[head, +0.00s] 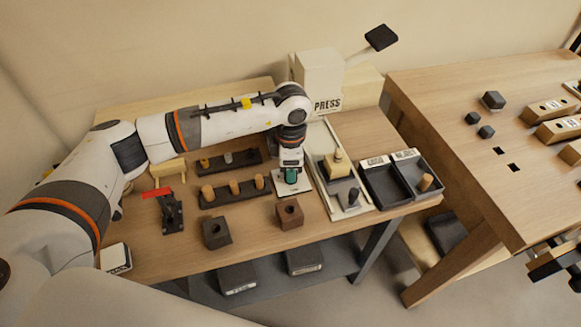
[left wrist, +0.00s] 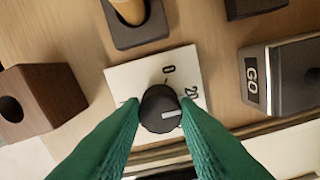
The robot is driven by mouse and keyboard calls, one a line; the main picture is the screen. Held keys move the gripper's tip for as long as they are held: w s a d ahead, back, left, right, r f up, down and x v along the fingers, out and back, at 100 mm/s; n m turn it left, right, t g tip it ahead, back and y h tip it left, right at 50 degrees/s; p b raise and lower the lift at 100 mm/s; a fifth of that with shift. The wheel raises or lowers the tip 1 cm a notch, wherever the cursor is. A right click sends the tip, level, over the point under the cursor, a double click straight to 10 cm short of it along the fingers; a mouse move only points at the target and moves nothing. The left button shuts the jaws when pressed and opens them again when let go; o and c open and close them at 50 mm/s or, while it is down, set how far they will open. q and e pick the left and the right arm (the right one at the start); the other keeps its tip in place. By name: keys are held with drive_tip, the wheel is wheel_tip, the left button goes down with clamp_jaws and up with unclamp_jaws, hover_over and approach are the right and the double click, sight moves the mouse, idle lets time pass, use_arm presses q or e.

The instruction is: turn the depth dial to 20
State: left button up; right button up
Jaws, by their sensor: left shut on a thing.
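The depth dial is a round black knob (left wrist: 158,108) with a white pointer line, on a white plate (left wrist: 120,76) marked 0 and 20. The plate also shows in the head view (head: 281,187); the knob there is hidden by my gripper. In the wrist view the pointer line points right, slightly below the printed 20. My left gripper (head: 291,176) reaches down over the plate. Its green fingers are shut on the knob, one on each side. My right gripper (head: 556,262) is dark, at the lower right edge, partly cut off; its jaws are unclear.
Close around the plate are a peg rack (head: 234,194), a brown block with a hole (head: 290,213) and a GO-labelled fixture (left wrist: 286,78). The press (head: 318,78) stands behind. Black trays (head: 386,193) lie to the right, a red-handled clamp (head: 171,212) to the left.

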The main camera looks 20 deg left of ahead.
use_arm(q)
drive_tip(key=shift+r, duration=0.1)
drive_tip(key=o, duration=1)
wheel_tip(320, 180, up, 12)
drive_tip(key=shift+b, duration=0.9)
